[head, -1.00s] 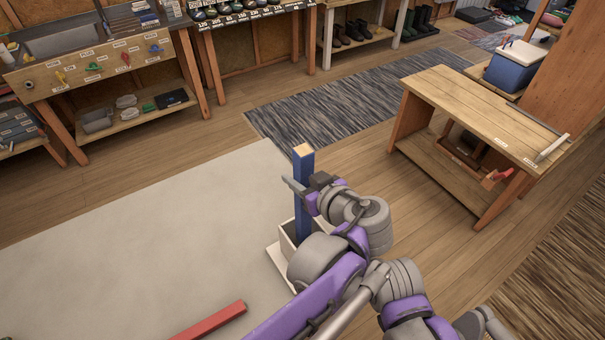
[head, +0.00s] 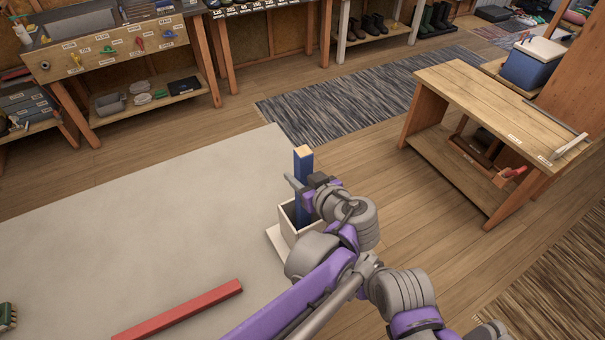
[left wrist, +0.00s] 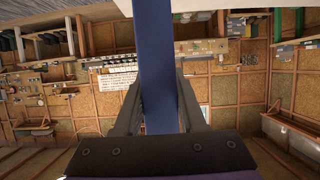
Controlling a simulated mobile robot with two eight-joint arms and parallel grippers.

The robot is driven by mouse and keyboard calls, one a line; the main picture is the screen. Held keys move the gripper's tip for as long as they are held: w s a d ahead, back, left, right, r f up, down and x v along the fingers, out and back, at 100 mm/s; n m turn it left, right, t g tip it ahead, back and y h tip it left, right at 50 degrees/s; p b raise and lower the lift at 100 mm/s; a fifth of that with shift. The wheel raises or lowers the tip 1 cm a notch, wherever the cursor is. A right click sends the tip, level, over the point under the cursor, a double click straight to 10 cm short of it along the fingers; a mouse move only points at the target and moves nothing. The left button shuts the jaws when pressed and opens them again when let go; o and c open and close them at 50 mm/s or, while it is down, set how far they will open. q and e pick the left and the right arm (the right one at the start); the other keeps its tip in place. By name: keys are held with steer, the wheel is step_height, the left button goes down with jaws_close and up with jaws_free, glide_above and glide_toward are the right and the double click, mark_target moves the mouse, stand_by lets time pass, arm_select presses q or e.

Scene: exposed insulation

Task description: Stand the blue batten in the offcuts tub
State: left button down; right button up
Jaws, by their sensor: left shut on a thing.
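The blue batten (head: 304,168) stands about upright, with a pale bare top end. My left gripper (head: 304,187) is shut on it below its top. The batten also fills the middle of the left wrist view (left wrist: 160,70), between both fingers (left wrist: 160,112). The offcuts tub (head: 286,222) is a pale open box under my left gripper. The batten's lower part reaches down inside the tub's rim. Its lower end is hidden, so I cannot tell whether it touches the bottom. My left wrist and forearm cover the tub's right side. My right gripper is not in view.
A wooden bench (head: 490,100) stands to the right. A workbench (head: 110,50) with tools stands at the back left.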

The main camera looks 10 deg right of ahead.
arm_select(q)
steer(key=shift+f, duration=0.3)
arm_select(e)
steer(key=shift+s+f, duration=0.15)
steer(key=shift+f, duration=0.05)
arm_select(q)
steer(key=shift+c, duration=2)
jaws_free()
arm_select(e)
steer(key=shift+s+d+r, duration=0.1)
